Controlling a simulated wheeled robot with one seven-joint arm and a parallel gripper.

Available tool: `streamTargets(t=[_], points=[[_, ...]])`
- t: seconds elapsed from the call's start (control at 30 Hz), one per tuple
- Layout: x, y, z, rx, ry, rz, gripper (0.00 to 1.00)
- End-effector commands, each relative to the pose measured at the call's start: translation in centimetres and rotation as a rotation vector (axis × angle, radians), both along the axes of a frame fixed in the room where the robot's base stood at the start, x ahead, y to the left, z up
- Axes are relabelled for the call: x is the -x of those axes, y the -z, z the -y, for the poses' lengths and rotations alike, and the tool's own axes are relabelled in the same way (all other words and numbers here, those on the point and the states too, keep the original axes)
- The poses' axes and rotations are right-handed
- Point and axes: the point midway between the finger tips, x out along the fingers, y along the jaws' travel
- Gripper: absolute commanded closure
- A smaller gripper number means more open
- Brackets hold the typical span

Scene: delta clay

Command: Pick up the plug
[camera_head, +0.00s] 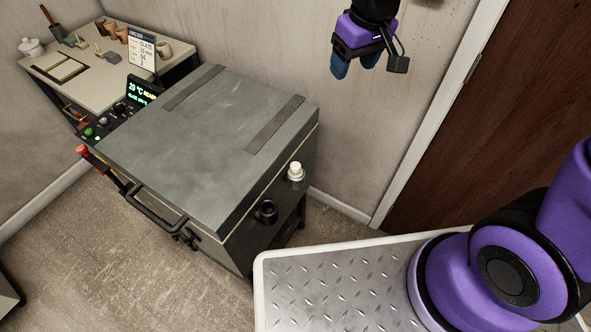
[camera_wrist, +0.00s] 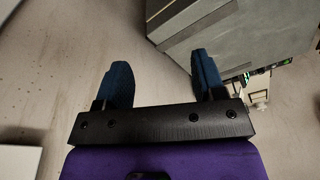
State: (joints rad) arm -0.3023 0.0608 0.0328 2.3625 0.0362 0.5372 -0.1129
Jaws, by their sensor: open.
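A white, knob-like plug (camera_head: 295,171) sticks out of the right-hand side of the grey kiln (camera_head: 205,140), just below its lid. A black round port (camera_head: 266,211) is on the same side, nearer to me. My gripper (camera_head: 354,67) hangs by the wall above and to the right of the kiln, well apart from the plug. Its blue fingers are spread, with nothing between them. The wrist view also shows the open gripper (camera_wrist: 161,68), with the kiln (camera_wrist: 240,30) beyond the right finger. I cannot make out the plug in that view.
The kiln lid is shut, with a handle (camera_head: 156,208) at its front. A worktable (camera_head: 105,70) with pots, tools and a sign (camera_head: 142,50) stands behind left. A brown door (camera_head: 480,130) is at right. My tread-plate base fills the lower right.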

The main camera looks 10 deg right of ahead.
Motion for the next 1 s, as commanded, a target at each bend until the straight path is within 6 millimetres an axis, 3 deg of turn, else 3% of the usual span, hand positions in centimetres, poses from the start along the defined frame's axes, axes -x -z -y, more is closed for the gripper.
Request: streamTargets(t=[0.03, 0.2, 0.5, 0.63, 1.0], points=[[-0.5, 1.9, -1.1, 0.006, -0.025, -0.023, 0.37], [-1.5, 7.5, -4.5, 0.022, -0.103, -0.075, 0.37], [-1.1, 17.2, -9.3, 0.049, -0.223, -0.151, 0.37], [-0.5, 19.8, -10.4, 0.056, -0.253, -0.169, 0.37], [-0.1, 24.0, -11.0, 0.061, -0.271, -0.182, 0.37]])
